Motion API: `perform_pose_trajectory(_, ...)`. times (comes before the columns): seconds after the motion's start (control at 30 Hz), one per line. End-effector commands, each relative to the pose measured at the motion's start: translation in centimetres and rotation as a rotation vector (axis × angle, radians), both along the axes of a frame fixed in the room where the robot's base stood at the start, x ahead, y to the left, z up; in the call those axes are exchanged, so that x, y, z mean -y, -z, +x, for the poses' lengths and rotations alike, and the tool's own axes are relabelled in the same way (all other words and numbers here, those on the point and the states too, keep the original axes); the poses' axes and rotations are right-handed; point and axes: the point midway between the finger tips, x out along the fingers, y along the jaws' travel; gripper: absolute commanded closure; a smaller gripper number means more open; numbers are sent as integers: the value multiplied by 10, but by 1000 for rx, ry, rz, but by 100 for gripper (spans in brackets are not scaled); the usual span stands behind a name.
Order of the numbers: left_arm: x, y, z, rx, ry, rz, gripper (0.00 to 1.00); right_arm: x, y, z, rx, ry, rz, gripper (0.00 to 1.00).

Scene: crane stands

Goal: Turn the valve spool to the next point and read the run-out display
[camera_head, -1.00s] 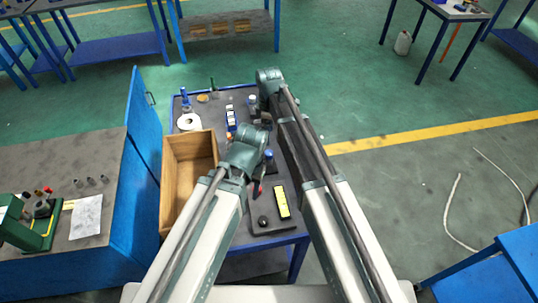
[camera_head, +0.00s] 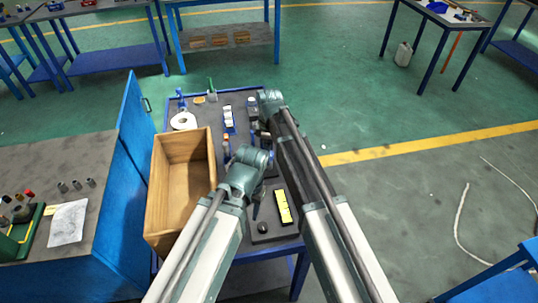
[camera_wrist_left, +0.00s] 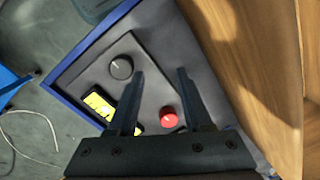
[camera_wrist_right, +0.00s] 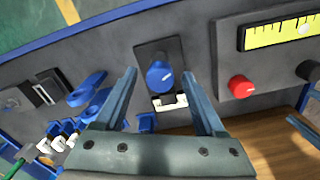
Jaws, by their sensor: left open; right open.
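The run-out display is a yellow scale (camera_head: 283,207) on a dark panel; the right wrist view shows it at the upper right (camera_wrist_right: 288,33). Its panel has a black knob (camera_wrist_left: 121,67) and a red button (camera_wrist_left: 169,116). A round blue knob (camera_wrist_right: 159,75) on a dark block, possibly the valve spool, appears between the fingertips of my right gripper (camera_wrist_right: 160,73) in the right wrist view. That gripper is open, and contact cannot be told. My left gripper (camera_wrist_left: 160,72) is open and empty over the panel; one finger covers part of the display.
A wooden box (camera_head: 154,205) stands at the table's left side. Blue parts (camera_wrist_right: 88,90) and several white pieces lie beside the blue knob. A white roll (camera_head: 183,121) is at the back left.

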Motion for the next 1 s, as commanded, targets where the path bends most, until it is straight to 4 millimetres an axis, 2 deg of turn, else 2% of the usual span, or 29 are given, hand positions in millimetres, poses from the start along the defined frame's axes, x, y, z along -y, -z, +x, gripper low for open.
perform_pose_trajectory(0.13,0,-1,0,0,0,0,50,0,-1,0,0,0,0,30)
perform_pose_trajectory(0.5,0,-1,0,0,0,0,50,0,-1,0,0,0,0,97)
perform_pose_trajectory(0.53,0,-1,0,0,0,0,50,0,-1,0,0,0,0,100)
perform_pose_trajectory(0.83,0,-1,0,0,0,0,50,0,-1,0,0,23,0,100)
perform_pose_trajectory(1.0,0,-1,0,0,0,0,50,0,-1,0,0,103,0,100)
